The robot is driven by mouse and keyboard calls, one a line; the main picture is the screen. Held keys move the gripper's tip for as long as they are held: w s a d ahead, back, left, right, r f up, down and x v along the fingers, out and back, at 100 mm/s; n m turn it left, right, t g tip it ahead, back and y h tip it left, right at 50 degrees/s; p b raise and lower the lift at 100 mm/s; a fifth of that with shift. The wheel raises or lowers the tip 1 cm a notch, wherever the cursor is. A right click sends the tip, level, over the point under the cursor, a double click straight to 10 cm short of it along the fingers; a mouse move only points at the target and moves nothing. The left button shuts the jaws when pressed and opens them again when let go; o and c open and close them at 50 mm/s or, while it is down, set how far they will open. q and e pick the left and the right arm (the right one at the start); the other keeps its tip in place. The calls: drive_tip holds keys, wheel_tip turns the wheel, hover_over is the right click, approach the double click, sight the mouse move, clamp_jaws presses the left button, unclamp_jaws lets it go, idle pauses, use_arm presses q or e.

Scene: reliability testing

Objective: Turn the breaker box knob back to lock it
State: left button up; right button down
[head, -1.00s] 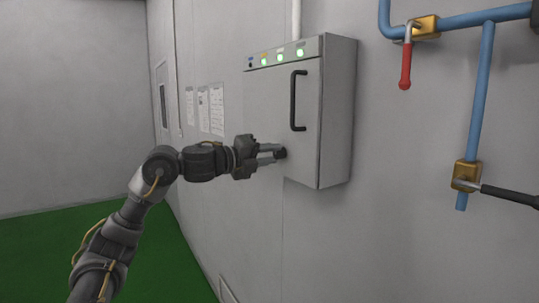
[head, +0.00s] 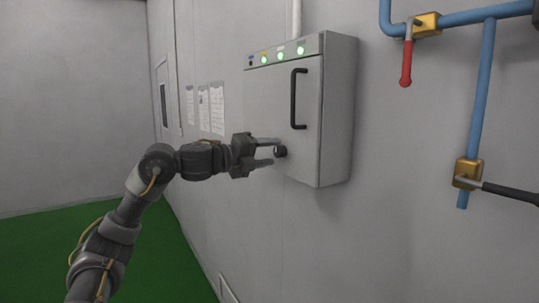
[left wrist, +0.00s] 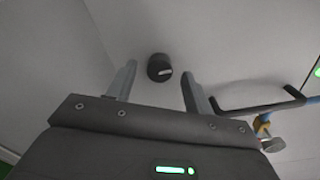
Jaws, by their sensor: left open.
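The grey breaker box (head: 332,115) is fixed to the wall, with its door closed. A small round black knob (head: 281,151) sits low on the left of its door; it also shows in the left wrist view (left wrist: 159,67), with a light mark on its face. My left gripper (head: 274,152) is open in front of the knob. In the left wrist view, its two fingers (left wrist: 158,86) are spread to either side of the knob, apart from it, with the knob just beyond the tips. My right gripper is not in view.
A black door handle (head: 293,99) stands out to the right above the knob. Lit green indicators (head: 281,56) line the box's top. Blue pipes (head: 485,95) with a red-handled valve (head: 406,62) and a black-handled valve (head: 495,190) are at the right. Papers (head: 210,108) hang at the left.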

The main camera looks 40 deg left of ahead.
use_arm(q)
drive_tip(key=b+v, duration=0.5)
drive_tip(key=v, duration=0.5)
drive_tip(key=shift+b, duration=0.4)
drive_tip(key=shift+s, duration=0.1)
